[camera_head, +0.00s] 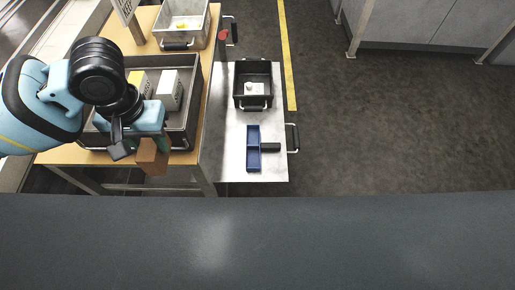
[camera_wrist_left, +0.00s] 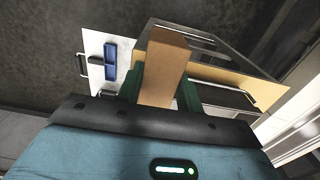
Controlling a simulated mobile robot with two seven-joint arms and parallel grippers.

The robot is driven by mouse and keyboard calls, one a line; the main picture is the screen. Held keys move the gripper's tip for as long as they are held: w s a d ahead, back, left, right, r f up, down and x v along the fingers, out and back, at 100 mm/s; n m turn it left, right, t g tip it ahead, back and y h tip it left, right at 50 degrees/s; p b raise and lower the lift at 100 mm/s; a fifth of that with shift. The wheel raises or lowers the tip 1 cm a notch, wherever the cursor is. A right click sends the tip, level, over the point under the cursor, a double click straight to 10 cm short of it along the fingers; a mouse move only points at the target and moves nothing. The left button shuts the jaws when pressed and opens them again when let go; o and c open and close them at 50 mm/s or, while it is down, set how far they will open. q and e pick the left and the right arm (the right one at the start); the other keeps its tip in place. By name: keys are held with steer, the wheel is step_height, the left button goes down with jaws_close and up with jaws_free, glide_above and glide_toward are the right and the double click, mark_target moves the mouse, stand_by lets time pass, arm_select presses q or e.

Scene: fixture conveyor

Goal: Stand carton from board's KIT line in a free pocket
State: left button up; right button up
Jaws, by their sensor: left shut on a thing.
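My left gripper (camera_head: 148,138) is shut on a plain brown carton (camera_head: 152,158). It holds the carton by the near edge of the wooden table, in front of a dark crate (camera_head: 195,100). In the left wrist view the brown carton (camera_wrist_left: 166,62) sits between the green fingers and points away from the camera. The crate holds a white carton (camera_head: 170,90) and a yellow-topped item (camera_head: 137,80). My arm hides much of its left side, so I cannot tell which pockets are free. A board (camera_head: 125,10) is cut off at the top; its text is unreadable. My right gripper is not in view.
A metal bin (camera_head: 186,40) with yellow contents stands at the table's back. On the lower pale side table (camera_head: 222,160) are a black bin (camera_head: 253,101) with a pale item inside and a blue tray (camera_head: 253,160) with a dark handle-like piece. Open floor (camera_head: 390,120) lies right.

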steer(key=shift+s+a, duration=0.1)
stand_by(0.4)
